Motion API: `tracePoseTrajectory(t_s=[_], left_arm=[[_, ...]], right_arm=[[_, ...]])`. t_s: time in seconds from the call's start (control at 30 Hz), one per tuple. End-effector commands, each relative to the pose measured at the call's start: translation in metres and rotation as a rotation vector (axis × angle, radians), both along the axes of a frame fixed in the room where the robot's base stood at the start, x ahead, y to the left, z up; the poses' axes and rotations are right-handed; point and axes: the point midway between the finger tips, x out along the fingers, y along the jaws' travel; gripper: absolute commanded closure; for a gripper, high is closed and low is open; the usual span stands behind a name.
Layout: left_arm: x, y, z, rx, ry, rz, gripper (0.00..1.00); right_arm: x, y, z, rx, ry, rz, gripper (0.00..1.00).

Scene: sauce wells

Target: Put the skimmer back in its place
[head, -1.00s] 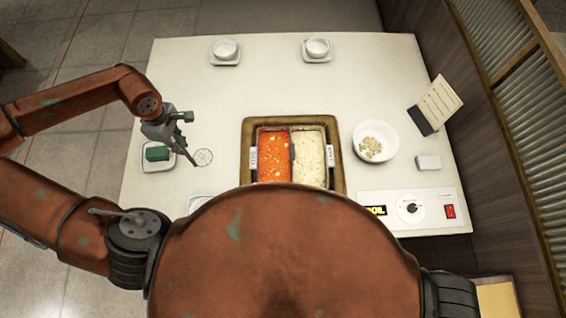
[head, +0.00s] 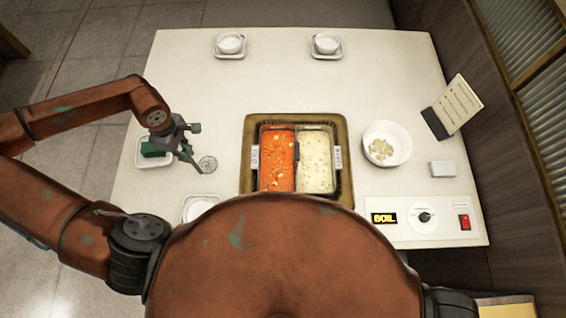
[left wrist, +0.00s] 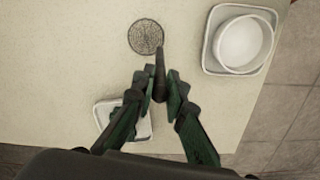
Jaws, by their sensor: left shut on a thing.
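The skimmer has a round mesh head (head: 208,164) and a dark handle (left wrist: 160,72). My left gripper (head: 186,143) is shut on the handle, with the mesh sticking out beyond the fingertips. The mesh also shows clear of the fingers in the left wrist view (left wrist: 146,37). It is over the left side of the table, left of the pot; I cannot tell whether it touches the table. A white dish (head: 146,161) with a green block (head: 153,149) lies beside and partly behind the gripper. My right gripper is out of view.
A two-part pot (head: 335,160) holds red broth at left and pale broth at right. A white bowl (head: 372,130), a card stand (head: 458,105) and a control panel (head: 400,228) are to its right. A small dish (head: 196,209) is partly hidden by my body.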

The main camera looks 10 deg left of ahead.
Motion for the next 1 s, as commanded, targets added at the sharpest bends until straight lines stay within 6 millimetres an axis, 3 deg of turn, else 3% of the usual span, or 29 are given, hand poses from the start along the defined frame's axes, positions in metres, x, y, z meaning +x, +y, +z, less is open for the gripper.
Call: tracePoseTrajectory(t_s=[1.0], left_arm=[[0.0001, -0.0002, -0.013, 0.0, 0.0, 0.0, 1.0]], right_arm=[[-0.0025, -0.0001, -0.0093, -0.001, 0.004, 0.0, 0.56]])
